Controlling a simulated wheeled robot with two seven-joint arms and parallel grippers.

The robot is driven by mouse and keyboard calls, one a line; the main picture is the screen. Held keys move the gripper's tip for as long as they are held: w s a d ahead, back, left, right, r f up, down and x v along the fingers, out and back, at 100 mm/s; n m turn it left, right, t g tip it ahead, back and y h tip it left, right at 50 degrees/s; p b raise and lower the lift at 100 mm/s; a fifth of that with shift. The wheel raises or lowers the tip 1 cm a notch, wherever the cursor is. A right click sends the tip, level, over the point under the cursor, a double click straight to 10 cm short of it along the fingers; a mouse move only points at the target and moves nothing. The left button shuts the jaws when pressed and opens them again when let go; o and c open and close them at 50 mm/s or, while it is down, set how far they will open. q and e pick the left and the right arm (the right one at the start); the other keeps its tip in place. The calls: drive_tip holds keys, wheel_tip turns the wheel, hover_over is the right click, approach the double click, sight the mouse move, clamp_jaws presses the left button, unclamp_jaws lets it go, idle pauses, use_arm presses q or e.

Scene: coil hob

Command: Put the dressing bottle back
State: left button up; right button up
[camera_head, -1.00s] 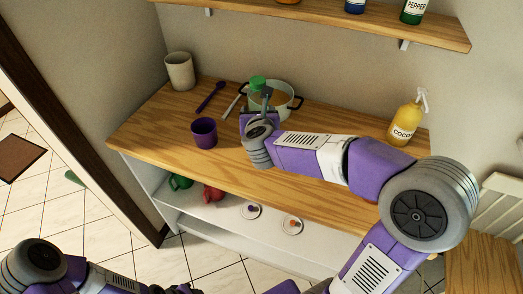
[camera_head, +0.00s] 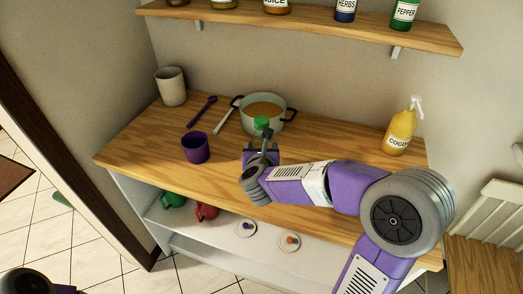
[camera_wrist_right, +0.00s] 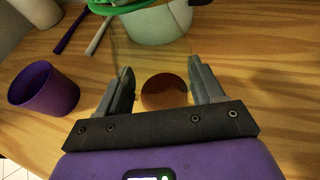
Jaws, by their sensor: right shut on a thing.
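My right gripper (camera_head: 262,148) is shut on a bottle with a green cap (camera_head: 262,123), in front of the cooking pot (camera_head: 263,111). In the right wrist view the see-through bottle (camera_wrist_right: 160,60) stands between the two fingers (camera_wrist_right: 162,90), with reddish-brown liquid low in it and its green cap at the top edge. No label on it is readable, and the arm hides most of it in the head view. The spice shelf (camera_head: 320,22) above carries several labelled bottles. Only a bit of my left arm shows at the lower left; its gripper is out of view.
A beige cup (camera_head: 171,87), a purple cup (camera_head: 195,148), a purple spoon (camera_head: 201,112) and a pale utensil (camera_head: 223,120) lie left of the pot. Mugs and small plates sit on the lower shelf.

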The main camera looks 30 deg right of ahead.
drive_tip(key=shift+f, duration=0.1)
drive_tip(key=o, duration=1.3)
drive_tip(key=shift+r, duration=0.2)
drive_tip(key=shift+p+v, duration=1.3)
drive_tip(key=shift+v, duration=4.7)
